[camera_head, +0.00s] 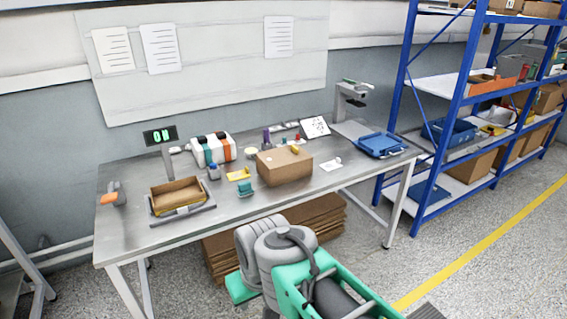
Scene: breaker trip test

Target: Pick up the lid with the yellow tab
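I cannot make out a lid with a yellow tab for certain. A small flat yellow piece (238,174) lies on the metal workbench (225,212), left of a brown cardboard box (284,168). A small yellow item (295,149) shows at the top of that box. A flat blue piece (380,143) lies near the bench's right end; I see no yellow tab on it. My grey and green arm parts fill the bottom middle, in front of the bench. The fingertips of my gripper do not show.
A cardboard tray in a grey holder (180,193) stands at the bench's left. A green display (160,135), a striped white box (212,149) and a microscope-like stand (352,97) are at the back. Blue shelving (455,100) stands right. The bench's front edge is mostly clear.

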